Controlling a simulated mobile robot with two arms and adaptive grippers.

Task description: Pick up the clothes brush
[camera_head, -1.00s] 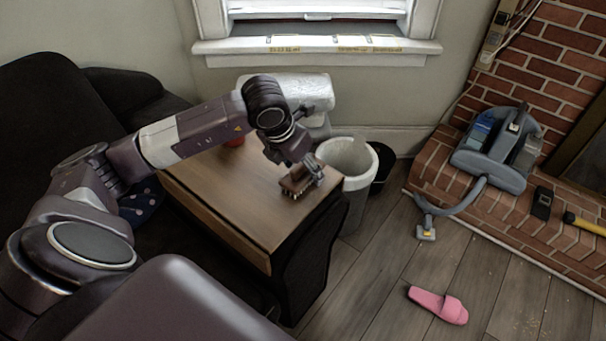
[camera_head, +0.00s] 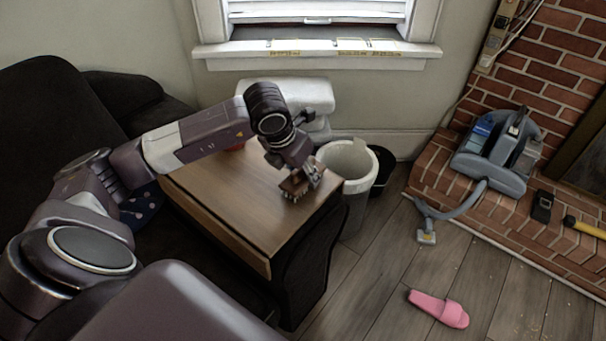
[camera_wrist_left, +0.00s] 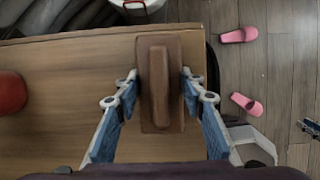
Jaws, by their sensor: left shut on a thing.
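The clothes brush (camera_head: 293,187) has a brown wooden back and pale bristles. It is at the right end of the wooden side table (camera_head: 225,205), bristles down; I cannot tell whether it touches the top. In the left wrist view the brush (camera_wrist_left: 160,85) stands lengthwise between the fingers. My left gripper (camera_head: 303,184) is shut on it, one finger (camera_wrist_left: 130,85) on each long side. It also shows in the left wrist view (camera_wrist_left: 159,86).
A white bin (camera_head: 348,165) stands just right of the table. A red object (camera_head: 236,146) lies on the table's far side. A pink slipper (camera_head: 438,308) lies on the floor. A grey vacuum cleaner (camera_head: 497,150) stands on the brick hearth. A dark sofa (camera_head: 60,110) is at left.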

